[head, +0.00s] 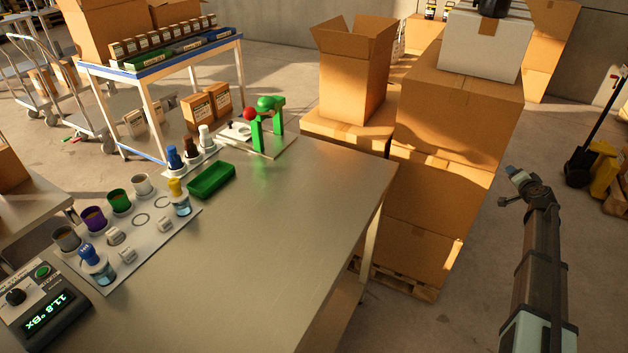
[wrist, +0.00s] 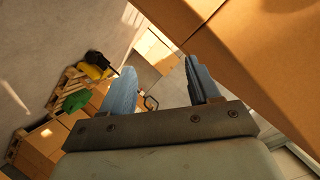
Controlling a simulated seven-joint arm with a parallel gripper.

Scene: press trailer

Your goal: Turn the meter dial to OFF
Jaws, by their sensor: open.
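The meter (head: 46,316) is a grey box at the lower left corner of the table in the head view. Its green display reads about 11.8 °Bx and appears upside down. Its black dial (head: 16,297) sits beside a green button (head: 42,272); the dial's setting is too small to read. My gripper (head: 513,173) is at the right in the head view, off the table and far from the meter. The meter does not show in the wrist view.
A white board (head: 190,215) with several cups and bottles lies by the meter. A green tray (head: 211,181) and a green press (head: 266,120) stand farther back on the table (head: 300,190). Stacked cardboard boxes (head: 440,170) stand between the table's far right side and my arm. The table's front right is clear.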

